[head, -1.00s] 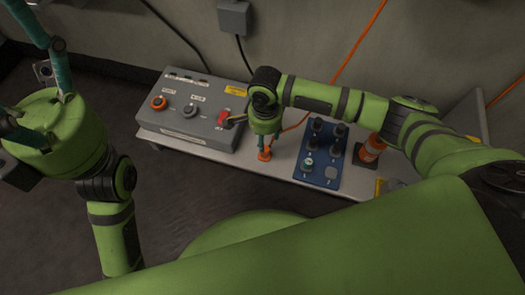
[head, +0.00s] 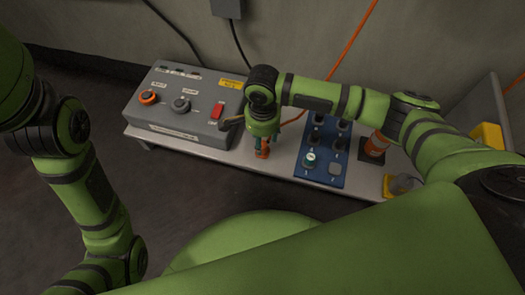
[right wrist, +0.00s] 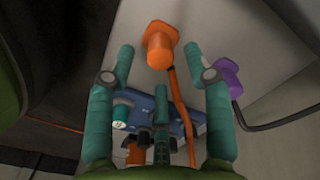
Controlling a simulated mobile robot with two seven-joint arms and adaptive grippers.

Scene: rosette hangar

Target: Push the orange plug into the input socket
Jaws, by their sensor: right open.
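The orange plug (head: 262,152) is at the bench's front edge, below my right gripper (head: 264,147). In the right wrist view the orange plug (right wrist: 160,48) shows near the tips of my open right gripper (right wrist: 156,58), with a gap to each finger. Its orange cable runs back between the fingers. I cannot read which socket is the input. My left gripper is out of view.
A blue panel (head: 318,172) with several dark round fittings lies right of the plug on the bench. A purple plug (right wrist: 227,78) shows outside the right finger in the wrist view. The wall is close behind.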

